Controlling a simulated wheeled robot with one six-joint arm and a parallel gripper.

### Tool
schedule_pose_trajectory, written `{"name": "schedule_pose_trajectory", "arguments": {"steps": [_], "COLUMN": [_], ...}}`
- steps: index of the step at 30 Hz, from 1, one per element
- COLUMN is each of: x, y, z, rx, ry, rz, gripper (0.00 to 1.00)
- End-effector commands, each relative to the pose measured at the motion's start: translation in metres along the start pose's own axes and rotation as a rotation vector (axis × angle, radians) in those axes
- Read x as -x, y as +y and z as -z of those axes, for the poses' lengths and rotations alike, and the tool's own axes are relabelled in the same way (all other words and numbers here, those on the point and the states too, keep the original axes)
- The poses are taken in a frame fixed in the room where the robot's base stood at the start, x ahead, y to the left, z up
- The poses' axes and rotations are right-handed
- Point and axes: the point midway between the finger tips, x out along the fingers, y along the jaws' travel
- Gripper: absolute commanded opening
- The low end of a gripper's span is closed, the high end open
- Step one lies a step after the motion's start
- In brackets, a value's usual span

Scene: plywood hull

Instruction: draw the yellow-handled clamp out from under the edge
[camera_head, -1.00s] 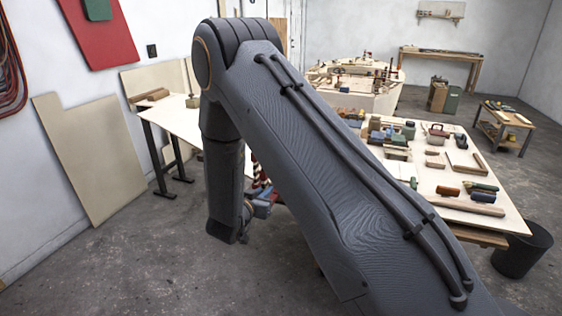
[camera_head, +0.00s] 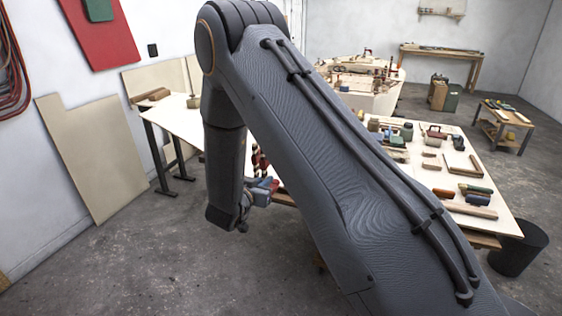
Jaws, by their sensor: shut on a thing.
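My gripper (camera_head: 268,187) is small in the picture, low beside the left edge of the long pale work table (camera_head: 515,222), and partly behind my own arm. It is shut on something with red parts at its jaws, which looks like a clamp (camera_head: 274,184). I cannot make out a yellow handle, so most of the clamp is hidden or too small to tell.
Tools and blocks lie on the table's right part, with a wooden roller (camera_head: 470,211) near its front. A dark bin (camera_head: 519,248) stands at the right corner. A side table (camera_head: 185,122) and leaning panel (camera_head: 92,160) are at left. The floor at front left is clear.

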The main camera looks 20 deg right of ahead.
Motion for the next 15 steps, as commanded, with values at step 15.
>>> {"name": "schedule_pose_trajectory", "arguments": {"steps": [15], "x": [0.012], "y": [0.0], "z": [0.047], "rx": [-0.002], "ry": [0.003], "rz": [0.0], "gripper": [0.0]}}
